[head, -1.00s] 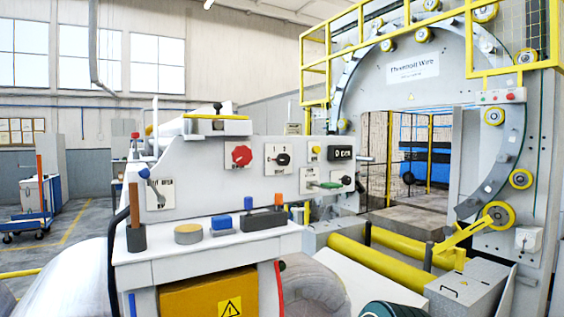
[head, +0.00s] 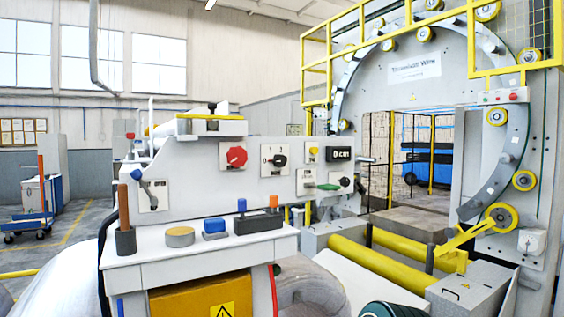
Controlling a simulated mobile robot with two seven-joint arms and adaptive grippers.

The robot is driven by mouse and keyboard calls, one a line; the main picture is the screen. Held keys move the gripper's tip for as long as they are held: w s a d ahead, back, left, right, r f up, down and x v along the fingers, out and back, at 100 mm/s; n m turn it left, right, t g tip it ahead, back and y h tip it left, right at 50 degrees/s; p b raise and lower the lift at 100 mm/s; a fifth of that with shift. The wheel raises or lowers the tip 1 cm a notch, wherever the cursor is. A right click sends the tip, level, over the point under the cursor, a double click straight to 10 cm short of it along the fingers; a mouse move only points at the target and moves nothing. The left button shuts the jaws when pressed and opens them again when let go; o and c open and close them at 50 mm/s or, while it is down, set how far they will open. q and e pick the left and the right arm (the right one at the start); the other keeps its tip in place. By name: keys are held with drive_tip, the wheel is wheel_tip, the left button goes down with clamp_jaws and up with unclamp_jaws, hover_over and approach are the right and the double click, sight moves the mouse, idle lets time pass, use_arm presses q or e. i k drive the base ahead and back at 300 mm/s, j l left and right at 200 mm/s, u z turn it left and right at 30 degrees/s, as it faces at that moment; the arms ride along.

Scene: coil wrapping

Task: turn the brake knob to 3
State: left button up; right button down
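A grey control panel (head: 210,190) stands in front of me. It carries a red knob (head: 236,156) on a white plate and a black knob (head: 280,160) on another white plate. A smaller black knob (head: 345,182) sits lower right, beside a green switch (head: 329,187). A dial with a small knob (head: 532,242) is on the ring machine at the far right. The labels are too small to read, so I cannot tell which one is the brake knob or its setting. Neither of my grippers is in view.
A lever (head: 146,185) stands at the panel's left. Yellow rollers (head: 372,262) and the large ring (head: 345,90) are right.

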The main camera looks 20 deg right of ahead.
sight(278, 160)
drive_tip(key=i+l, duration=0.15)
drive_tip(key=l, duration=0.4)
drive_tip(key=i+l+u, duration=0.15)
drive_tip(key=l, duration=0.45)
drive_tip(key=i+l, duration=0.15)
drive_tip(key=l, duration=0.4)
drive_tip(key=i+l+u, duration=0.15)
drive_tip(key=l, duration=0.45)
drive_tip(key=i+l, duration=0.1)
drive_tip(key=l, duration=0.45)
drive_tip(key=u, duration=0.05)
